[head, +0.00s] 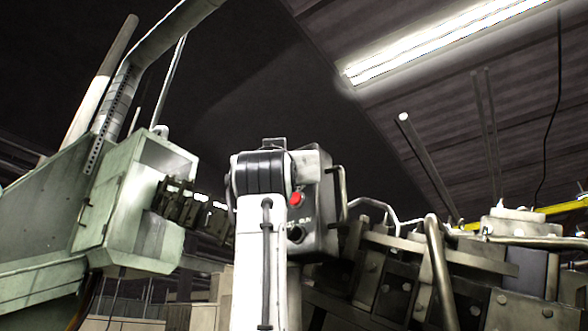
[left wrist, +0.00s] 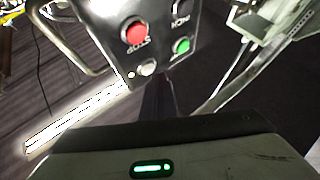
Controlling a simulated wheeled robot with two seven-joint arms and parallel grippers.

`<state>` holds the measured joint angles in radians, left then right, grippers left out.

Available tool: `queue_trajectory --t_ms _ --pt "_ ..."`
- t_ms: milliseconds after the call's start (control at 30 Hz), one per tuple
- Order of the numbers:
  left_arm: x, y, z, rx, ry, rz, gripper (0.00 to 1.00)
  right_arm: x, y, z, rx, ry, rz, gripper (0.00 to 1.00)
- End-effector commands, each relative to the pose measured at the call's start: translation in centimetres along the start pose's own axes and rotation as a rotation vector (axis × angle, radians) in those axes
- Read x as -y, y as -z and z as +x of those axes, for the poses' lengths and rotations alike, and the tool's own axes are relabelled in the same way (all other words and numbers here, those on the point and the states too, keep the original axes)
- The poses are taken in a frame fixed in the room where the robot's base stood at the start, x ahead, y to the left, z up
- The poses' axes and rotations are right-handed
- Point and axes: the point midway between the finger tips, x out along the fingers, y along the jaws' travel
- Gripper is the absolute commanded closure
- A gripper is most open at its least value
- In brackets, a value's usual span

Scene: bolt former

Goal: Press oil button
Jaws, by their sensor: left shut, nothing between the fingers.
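A grey control box (head: 318,190) stands in the middle of the head view, partly hidden by my left arm. It shows a red button (head: 295,198) and a dark round knob (head: 296,233) there. In the left wrist view the box panel (left wrist: 110,20) appears upside down, with a red button (left wrist: 135,32) marked STOP, a green button (left wrist: 182,46) and a pale button (left wrist: 147,68). I cannot read which is the oil button. My left gripper (left wrist: 158,82) is shut and empty, its dark tips just below the pale button in the picture; contact cannot be told. My right gripper is out of view.
A bent metal handle (head: 340,192) sticks out beside the box. Heavy machine blocks and pipes (head: 440,270) fill the right side. A pale green machine cabinet (head: 130,215) stands at the left. A handle also shows in the left wrist view (left wrist: 75,65).

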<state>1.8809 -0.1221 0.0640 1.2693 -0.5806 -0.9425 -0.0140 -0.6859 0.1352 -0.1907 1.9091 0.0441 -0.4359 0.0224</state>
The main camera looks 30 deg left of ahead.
Motion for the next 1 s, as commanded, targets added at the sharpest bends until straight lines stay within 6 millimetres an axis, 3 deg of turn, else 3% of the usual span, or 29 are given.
queue_trajectory --t_ms 333,800,1000 --pt "0.2 0.2 -0.2 -0.002 0.001 -0.001 1.00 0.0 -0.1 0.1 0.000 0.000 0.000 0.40" --pt "2.4 2.4 -3.3 -0.004 0.001 -0.001 1.00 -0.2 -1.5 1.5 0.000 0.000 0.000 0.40" --pt "2.6 2.7 -3.6 -0.001 0.001 0.000 1.00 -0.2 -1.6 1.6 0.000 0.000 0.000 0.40"
